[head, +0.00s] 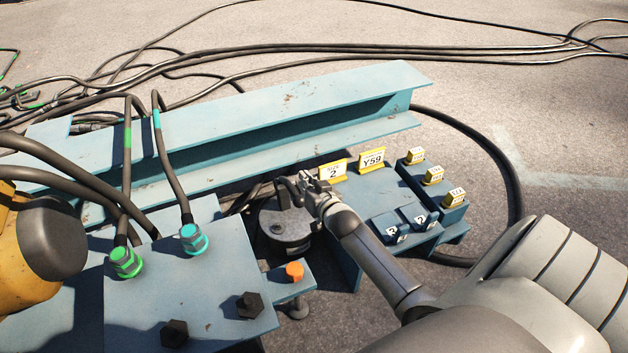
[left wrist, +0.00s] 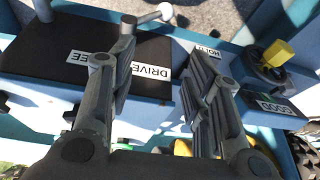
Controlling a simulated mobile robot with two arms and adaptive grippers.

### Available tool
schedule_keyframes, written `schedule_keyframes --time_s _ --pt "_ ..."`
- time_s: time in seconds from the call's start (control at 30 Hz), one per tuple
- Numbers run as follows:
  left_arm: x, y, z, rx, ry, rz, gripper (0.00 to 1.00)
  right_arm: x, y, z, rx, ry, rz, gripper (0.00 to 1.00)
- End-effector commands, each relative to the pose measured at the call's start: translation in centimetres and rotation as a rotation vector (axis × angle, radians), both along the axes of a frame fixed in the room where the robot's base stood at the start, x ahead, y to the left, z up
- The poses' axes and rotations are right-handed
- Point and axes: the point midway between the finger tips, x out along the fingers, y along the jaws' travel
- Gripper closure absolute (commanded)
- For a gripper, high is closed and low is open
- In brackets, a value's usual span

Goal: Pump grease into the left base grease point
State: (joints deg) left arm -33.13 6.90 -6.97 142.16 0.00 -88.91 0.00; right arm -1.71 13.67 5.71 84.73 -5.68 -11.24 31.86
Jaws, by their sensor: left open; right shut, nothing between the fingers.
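A round grey unit (head: 284,232) with a dark upright part on top stands between the blue beam and the blue plates in the head view. My right gripper (head: 306,186) is shut and empty at the top of this unit; I cannot tell whether it touches it. An orange cap (head: 294,271) sits on a small blue ledge in front of the unit. I cannot tell which of these fittings is the left base grease point. My left gripper (left wrist: 160,60) is open and empty in the left wrist view, above a black panel (left wrist: 60,45) with a DRIVE label (left wrist: 151,71).
A long blue beam (head: 290,95) runs behind. Green (head: 126,262) and cyan (head: 194,239) cable fittings and black bolts stand on the front-left plate. Yellow number tags (head: 371,159) and blue blocks (head: 438,184) stand right.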

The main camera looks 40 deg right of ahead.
Motion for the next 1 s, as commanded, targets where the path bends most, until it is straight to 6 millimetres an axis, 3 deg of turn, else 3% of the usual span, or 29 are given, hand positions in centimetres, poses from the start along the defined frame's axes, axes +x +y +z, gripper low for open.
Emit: schedule_keyframes --time_s 0.3,0.5,1.0 --pt "5.8 -1.8 1.5 -0.057 -0.271 -0.023 0.55 0.0 0.5 -2.7 0.001 0.0 -0.001 1.0" --pt "8.0 -2.6 2.7 -0.082 -0.386 -0.031 0.55 0.0 0.7 -3.6 0.002 0.0 -0.001 1.0" --pt "8.8 -2.9 3.4 -0.091 -0.434 -0.034 0.55 0.0 0.8 -3.9 0.001 0.0 0.0 1.0"
